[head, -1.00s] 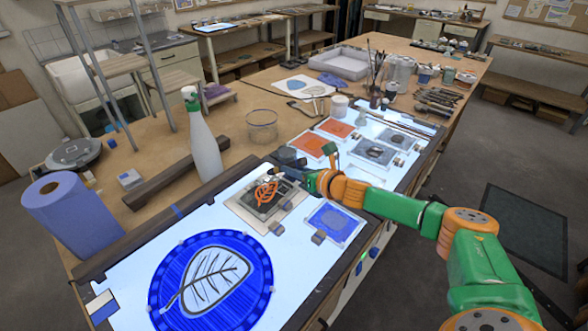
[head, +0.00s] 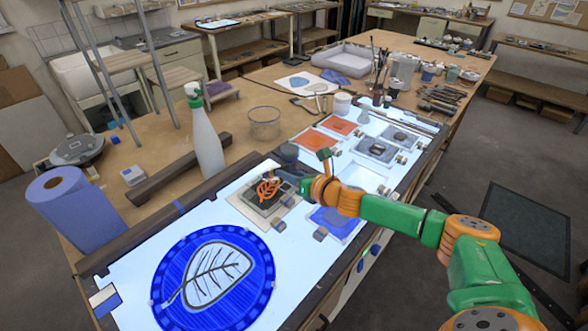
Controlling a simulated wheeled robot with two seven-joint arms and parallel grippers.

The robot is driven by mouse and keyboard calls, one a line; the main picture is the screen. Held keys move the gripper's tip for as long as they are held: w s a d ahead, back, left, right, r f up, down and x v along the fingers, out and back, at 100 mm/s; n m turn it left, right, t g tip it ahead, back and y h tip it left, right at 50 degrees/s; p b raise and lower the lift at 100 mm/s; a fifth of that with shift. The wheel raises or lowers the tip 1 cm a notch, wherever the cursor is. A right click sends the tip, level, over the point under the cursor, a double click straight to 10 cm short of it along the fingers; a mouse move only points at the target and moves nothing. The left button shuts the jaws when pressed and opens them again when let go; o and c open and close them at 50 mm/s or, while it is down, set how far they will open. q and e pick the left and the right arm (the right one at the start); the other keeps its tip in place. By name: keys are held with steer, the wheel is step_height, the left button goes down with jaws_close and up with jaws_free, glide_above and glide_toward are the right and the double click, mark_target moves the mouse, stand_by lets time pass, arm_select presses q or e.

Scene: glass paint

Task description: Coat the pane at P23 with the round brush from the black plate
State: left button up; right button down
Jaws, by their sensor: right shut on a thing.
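My right gripper (head: 305,186) is above the light table, just right of the dark square plate (head: 250,206) with an orange leaf shape (head: 268,188). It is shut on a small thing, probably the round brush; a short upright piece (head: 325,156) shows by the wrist. The brush tip cannot be made out. A blue pane (head: 343,226) lies in front, partly hidden by my right arm. Two orange panes (head: 310,141) and two grey-marked panes (head: 376,150) lie farther back. No P23 label is readable. My left gripper is not in view.
A large blue disc with a leaf (head: 172,300) fills the table's near part. A spray bottle (head: 206,145), glass bowl (head: 264,124) and blue paper roll (head: 75,210) stand at left. Jars and brushes (head: 377,75) crowd the back.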

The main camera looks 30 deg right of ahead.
steer(key=shift+s+a, duration=0.15)
steer(key=shift+a, duration=0.35)
steer(key=shift+s+a, duration=0.15)
steer(key=shift+a, duration=0.35)
steer(key=s+a, duration=0.2)
steer(key=a, duration=0.4)
steer(key=shift+s+a, duration=0.35)
steer(key=shift+s, duration=0.05)
steer(key=shift+r, duration=2.55)
